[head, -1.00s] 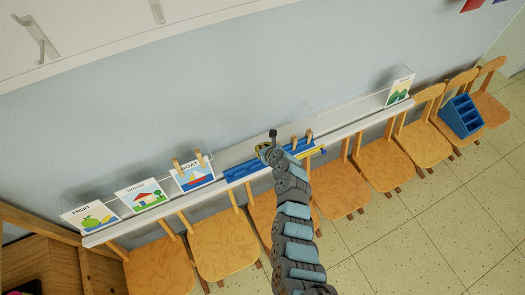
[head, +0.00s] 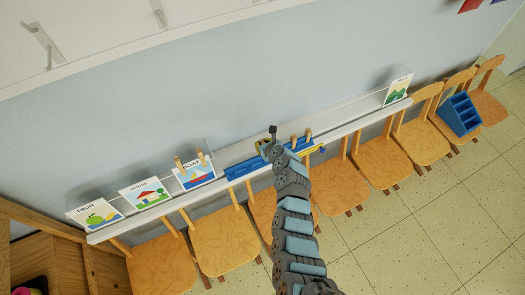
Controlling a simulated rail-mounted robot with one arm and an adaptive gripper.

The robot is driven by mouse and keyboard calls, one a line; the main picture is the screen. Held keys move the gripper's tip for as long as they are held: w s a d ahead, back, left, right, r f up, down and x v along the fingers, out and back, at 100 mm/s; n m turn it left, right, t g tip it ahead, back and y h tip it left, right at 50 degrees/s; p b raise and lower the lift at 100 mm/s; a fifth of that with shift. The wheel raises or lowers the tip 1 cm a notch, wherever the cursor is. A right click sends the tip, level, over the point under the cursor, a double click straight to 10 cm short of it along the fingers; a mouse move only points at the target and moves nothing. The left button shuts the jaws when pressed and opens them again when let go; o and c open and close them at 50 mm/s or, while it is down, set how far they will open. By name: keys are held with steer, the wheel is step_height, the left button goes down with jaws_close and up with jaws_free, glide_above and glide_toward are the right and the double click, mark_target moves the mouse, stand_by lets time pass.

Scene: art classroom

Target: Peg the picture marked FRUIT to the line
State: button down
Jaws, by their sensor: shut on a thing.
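The FRUIT picture (head: 95,215), a white card with a green apple and a yellow shape, leans at the far left end of the white ledge. The BOAT picture (head: 194,173) has two wooden pegs (head: 191,164) at its top edge. My gripper (head: 266,146) is over the blue peg rack (head: 245,168), well right of the FRUIT picture. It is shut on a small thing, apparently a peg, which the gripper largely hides. Two wooden pegs (head: 301,139) stand at the rack's right part. The line is too thin to make out clearly.
The HOUSE picture (head: 145,194) stands between FRUIT and BOAT. Another picture (head: 398,90) stands at the ledge's far right. A blue compartment box (head: 462,114) sits on a chair.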

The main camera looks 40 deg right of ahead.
steer(key=shift+s, duration=0.1)
steer(key=shift+s+a+r+p, duration=0.2)
steer(key=shift+s+p, duration=0.1)
steer(key=shift+s, duration=0.45)
steer(key=shift+s+a+r+p, duration=0.15)
steer(key=shift+s+a+p, duration=0.15)
steer(key=shift+s, duration=0.5)
steer(key=shift+s+a+r+p, duration=0.15)
steer(key=shift+s+p, duration=0.2)
steer(key=shift+s, duration=0.4)
